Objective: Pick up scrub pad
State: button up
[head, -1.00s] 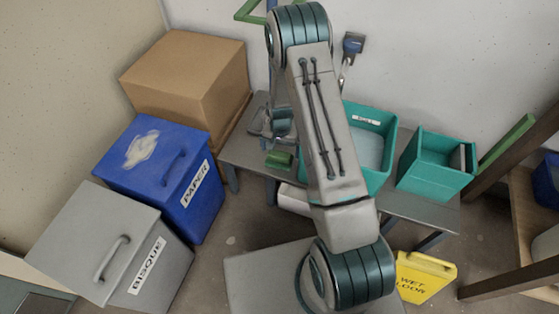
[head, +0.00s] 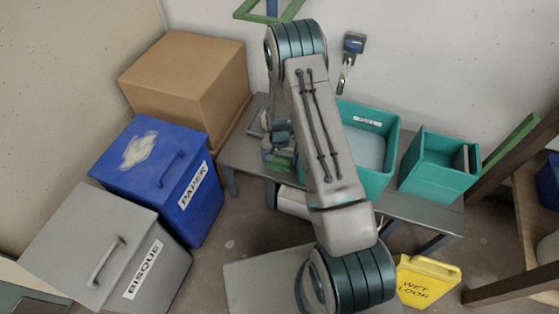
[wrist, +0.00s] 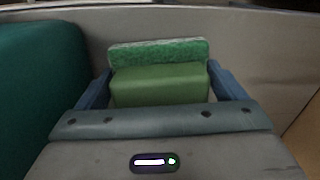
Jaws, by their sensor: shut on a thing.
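The scrub pad is a green block, with a speckled green layer along its far side in the wrist view (wrist: 160,86). My gripper (wrist: 160,85) has a blue finger against each side of the pad and is shut on it. In the head view the pad (head: 278,163) shows at the left end of the grey bench (head: 400,204), partly hidden by my gripper. I cannot tell whether the pad touches the bench top.
Two teal buckets, one larger (head: 383,165) and one smaller (head: 430,180), stand on the bench to the right. A cardboard box (head: 180,80), a blue PAPER bin (head: 150,190) and a grey BISQUE bin (head: 90,240) stand left. A yellow wet-floor sign (head: 425,282) is at front right.

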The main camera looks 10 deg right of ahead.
jog(key=shift+r, duration=0.1)
notch_tip(320, 180, up, 28)
jog(key=p, duration=0.7)
